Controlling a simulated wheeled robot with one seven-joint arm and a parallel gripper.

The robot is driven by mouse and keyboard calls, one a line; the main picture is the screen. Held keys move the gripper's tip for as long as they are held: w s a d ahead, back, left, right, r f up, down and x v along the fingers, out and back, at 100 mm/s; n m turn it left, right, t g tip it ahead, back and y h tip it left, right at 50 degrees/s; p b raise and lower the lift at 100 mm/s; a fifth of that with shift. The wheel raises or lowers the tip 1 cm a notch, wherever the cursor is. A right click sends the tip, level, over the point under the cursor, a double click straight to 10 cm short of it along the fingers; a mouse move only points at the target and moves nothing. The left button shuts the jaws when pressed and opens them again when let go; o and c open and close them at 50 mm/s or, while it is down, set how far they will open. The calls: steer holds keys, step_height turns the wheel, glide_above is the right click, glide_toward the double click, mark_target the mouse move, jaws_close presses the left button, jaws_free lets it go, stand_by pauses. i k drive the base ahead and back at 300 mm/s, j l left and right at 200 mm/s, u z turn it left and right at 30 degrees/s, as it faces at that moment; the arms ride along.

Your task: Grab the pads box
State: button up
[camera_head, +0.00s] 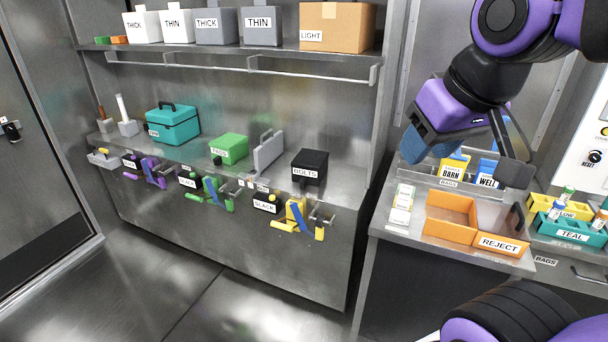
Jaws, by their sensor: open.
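The pads box is a green box (228,148) with a white label that seems to read PADS. It sits on the steel counter (275,180), between a teal case (172,125) and a grey upright panel with a handle (268,152). A small dark round part shows at its front left. My gripper (466,165) is at the upper right, over the right-hand bench and well to the right of the green box. Its fingers are spread apart and nothing shows between them.
A black BOLTS box (309,166) stands right of the grey panel. Coloured tools hang along the counter's front edge. A shelf above holds labelled containers and a cardboard box (338,27). An orange REJECT tray (452,218) is on the right bench. The floor (170,285) is clear.

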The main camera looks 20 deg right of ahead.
mark_target(230, 147)
steer(key=i+j+u, duration=0.25)
steer(key=i+j, duration=0.15)
steer(key=i, duration=0.35)
steer(key=i+j+u, duration=0.25)
steer(key=i, duration=0.55)
steer(key=i+j+u, duration=0.1)
steer(key=i+u, duration=0.15)
steer(key=i, duration=0.55)
